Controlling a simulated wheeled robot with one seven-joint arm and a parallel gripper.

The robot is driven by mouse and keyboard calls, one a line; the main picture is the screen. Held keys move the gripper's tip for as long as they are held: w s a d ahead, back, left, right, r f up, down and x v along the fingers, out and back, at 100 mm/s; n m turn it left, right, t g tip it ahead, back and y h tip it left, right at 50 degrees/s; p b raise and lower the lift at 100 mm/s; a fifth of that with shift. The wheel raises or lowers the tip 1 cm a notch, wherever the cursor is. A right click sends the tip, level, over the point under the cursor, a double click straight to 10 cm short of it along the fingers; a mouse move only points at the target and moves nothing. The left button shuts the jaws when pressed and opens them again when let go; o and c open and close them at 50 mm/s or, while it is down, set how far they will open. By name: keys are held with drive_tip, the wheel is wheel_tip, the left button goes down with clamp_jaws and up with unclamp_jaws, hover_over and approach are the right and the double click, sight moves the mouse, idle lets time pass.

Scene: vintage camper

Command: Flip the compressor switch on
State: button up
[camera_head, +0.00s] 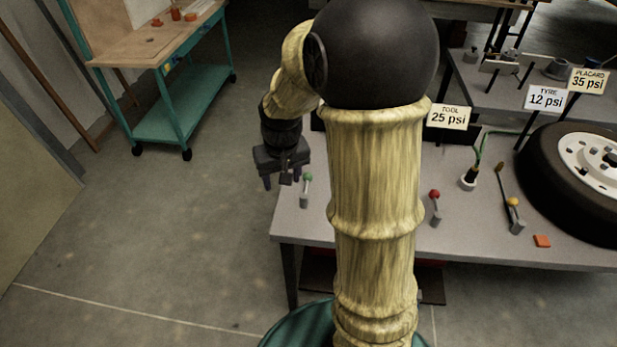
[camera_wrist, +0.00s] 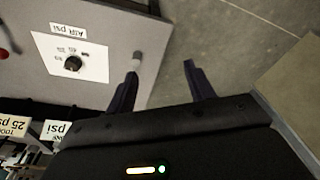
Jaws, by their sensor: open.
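A lever with a green knob (camera_head: 307,178) stands on the left end of the grey bench, just right of my gripper (camera_head: 283,180). A red-knobbed lever (camera_head: 435,195) and a yellow-orange-knobbed lever (camera_head: 513,202) stand farther right. I see no label telling which lever is the compressor switch. My gripper (camera_wrist: 160,70) is open and empty, with its fingers apart in the wrist view. A small grey post (camera_wrist: 137,62) shows beside the tip of the left finger there; I cannot tell whether they touch.
The bench (camera_head: 300,228) carries psi signs, a tyre (camera_head: 560,175) and an orange block (camera_head: 542,241). A dial plate marked "AIR psi" (camera_wrist: 95,65) shows in the wrist view. A teal cart (camera_head: 165,113) stands at upper left. Floor left of the bench is clear. My arm hides the bench's middle.

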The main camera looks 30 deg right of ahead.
drive_tip(key=w+d+f+m+y+b, duration=0.1)
drive_tip(key=w+d+f+m+b, duration=0.15)
drive_tip(key=w+d, duration=0.75)
drive_tip(key=m+g+y+b, duration=0.1)
hover_over(309, 174)
drive_tip(key=s+d, duration=0.1)
drive_tip(key=d, duration=0.2)
drive_tip(key=shift+s+f, duration=0.1)
drive_tip(key=shift+f, duration=0.7)
drive_tip(key=shift+f, duration=0.1)
drive_tip(key=a+f, duration=0.1)
drive_tip(key=f, duration=0.4)
drive_tip(key=w+a+f, duration=0.1)
drive_tip(key=f, duration=0.5)
drive_tip(key=a+f+p, duration=0.1)
drive_tip(key=f, duration=0.5)
drive_tip(key=shift+w, duration=0.15)
drive_tip(key=shift+c, duration=0.2)
clamp_jaws()
